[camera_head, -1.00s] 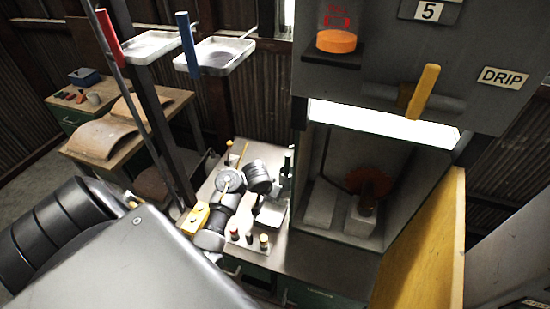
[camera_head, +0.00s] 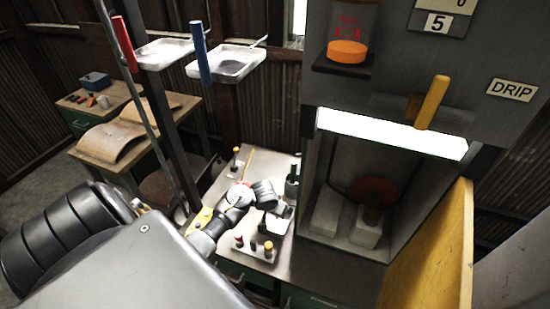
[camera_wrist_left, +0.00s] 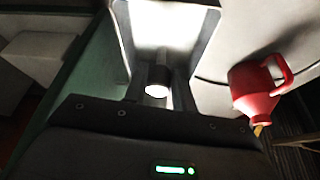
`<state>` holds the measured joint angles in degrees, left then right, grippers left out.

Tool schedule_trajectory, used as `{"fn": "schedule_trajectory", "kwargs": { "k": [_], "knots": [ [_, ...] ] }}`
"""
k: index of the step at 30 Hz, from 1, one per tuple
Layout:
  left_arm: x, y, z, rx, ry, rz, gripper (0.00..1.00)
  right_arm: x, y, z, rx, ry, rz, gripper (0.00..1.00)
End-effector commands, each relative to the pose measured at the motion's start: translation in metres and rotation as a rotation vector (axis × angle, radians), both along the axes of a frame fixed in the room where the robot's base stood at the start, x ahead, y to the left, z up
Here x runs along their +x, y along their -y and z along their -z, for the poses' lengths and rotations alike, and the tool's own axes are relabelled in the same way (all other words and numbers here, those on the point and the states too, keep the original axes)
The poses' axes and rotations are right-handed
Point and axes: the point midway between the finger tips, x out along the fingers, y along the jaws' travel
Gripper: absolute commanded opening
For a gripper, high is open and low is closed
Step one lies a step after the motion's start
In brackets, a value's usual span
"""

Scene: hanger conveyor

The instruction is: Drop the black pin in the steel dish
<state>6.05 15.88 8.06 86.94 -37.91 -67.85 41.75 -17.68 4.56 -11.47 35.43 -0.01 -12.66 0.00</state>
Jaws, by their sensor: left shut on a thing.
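In the left wrist view my left gripper (camera_wrist_left: 158,92) is shut on a dark cylindrical piece (camera_wrist_left: 158,74) with a bright lower end, which I take to be the black pin. A brightly lit, pale tray-like surface with grey sides, likely the steel dish (camera_wrist_left: 165,22), lies beyond the fingers. In the head view my left arm reaches over the bench, its dark wrist beside a small pale dish (camera_head: 279,222). The fingertips and held pin are too small or hidden there. I cannot tell the pin's height above the dish. My right gripper is not in view.
A pin board (camera_head: 256,248) with several coloured pins stands at the bench front. A dark green bottle (camera_head: 292,183) is behind the dish. A cabinet with an open yellow door (camera_head: 432,250) is to the right.

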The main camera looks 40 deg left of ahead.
Motion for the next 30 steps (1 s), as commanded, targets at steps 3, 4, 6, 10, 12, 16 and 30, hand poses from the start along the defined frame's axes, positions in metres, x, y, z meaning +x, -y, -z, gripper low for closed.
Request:
{"fn": "schedule_trajectory", "kwargs": {
  "k": [3, 4, 6, 10, 12, 16, 30],
  "knots": [
    [0.000, 0.000, 0.000, 0.000, 0.000, 0.000, 0.07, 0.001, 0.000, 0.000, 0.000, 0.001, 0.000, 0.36],
    [0.000, 0.000, 0.000, 0.000, 0.000, 0.000, 0.07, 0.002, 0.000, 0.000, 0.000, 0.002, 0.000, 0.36],
    [0.000, 0.000, 0.000, 0.000, 0.000, -0.001, 0.36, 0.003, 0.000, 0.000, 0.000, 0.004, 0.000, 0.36],
    [0.000, 0.000, 0.000, 0.000, 0.000, -0.001, 0.52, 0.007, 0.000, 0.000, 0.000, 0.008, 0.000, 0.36],
    [0.000, 0.000, 0.000, 0.000, 0.000, -0.001, 0.52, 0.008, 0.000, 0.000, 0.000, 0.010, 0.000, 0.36],
    [0.000, 0.000, 0.000, 0.000, -0.001, 0.000, 0.52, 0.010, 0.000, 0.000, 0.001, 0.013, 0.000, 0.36],
    [-0.016, 0.006, -0.046, -0.009, 0.007, -0.003, 0.52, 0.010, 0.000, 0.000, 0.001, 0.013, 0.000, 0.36]
  ]
}}
